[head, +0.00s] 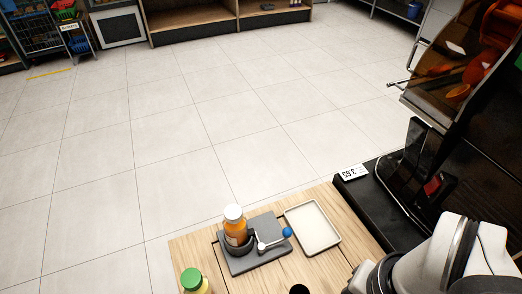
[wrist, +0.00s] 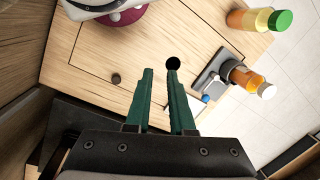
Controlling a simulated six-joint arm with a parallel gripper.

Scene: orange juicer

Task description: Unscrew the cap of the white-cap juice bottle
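The white-cap juice bottle (head: 236,232) holds orange juice and stands upright in a dark round holder (head: 240,249) on a grey slab (head: 263,229) in the head view. Its white cap (head: 233,212) is on top. In the wrist view the bottle (wrist: 247,79) lies right of my gripper, with the white cap (wrist: 267,91) pointing right. My gripper (wrist: 160,74) shows two dark green fingers, apart, with nothing between them. It is clear of the bottle. The gripper's fingers are not visible in the head view.
A green-cap bottle (head: 194,281) stands near the slab; it also shows in the wrist view (wrist: 259,20). A blue-knobbed lever (head: 287,232) sits beside the holder. A pale tray (head: 313,227) lies right of it. A dark juicer machine (head: 440,140) stands at right.

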